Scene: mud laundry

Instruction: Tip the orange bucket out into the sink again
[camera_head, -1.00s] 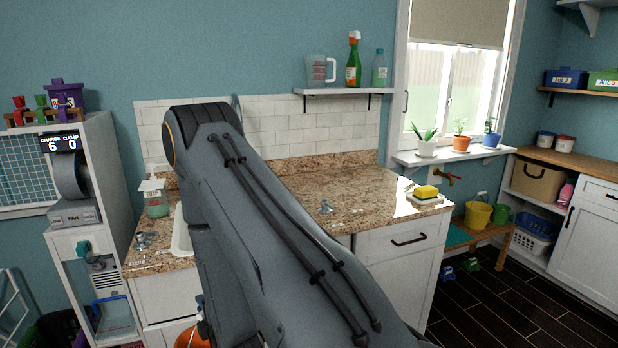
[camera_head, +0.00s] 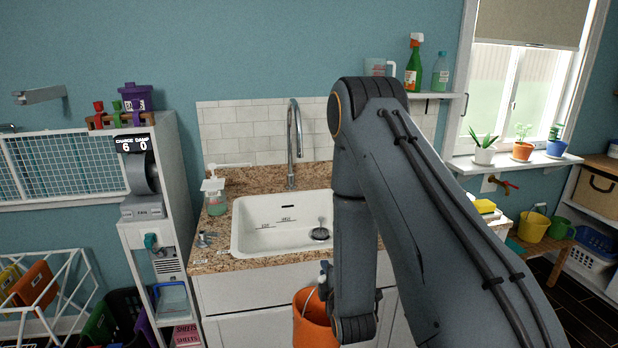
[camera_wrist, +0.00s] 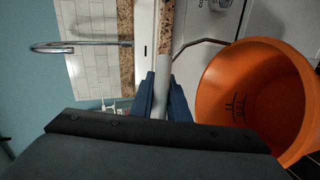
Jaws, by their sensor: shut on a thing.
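The orange bucket (camera_head: 309,322) hangs in front of the sink cabinet, below the counter, partly hidden by my arm. In the wrist view the bucket (camera_wrist: 262,62) is at the right, its open mouth showing dark marks on the inner wall; I see no water in it. My gripper (camera_wrist: 163,92) is shut on the pale grip of the bucket's wire handle. The white sink (camera_head: 280,212) is set in the counter behind and above the bucket, with marks on its back wall and a drain piece at its right.
A tall faucet (camera_head: 294,145) rises behind the sink. A soap dispenser (camera_head: 215,196) stands left of it on the granite counter (camera_head: 215,258). A grey tower unit (camera_head: 185,185) stands at the left. A yellow sponge (camera_head: 484,206) lies at the counter's right.

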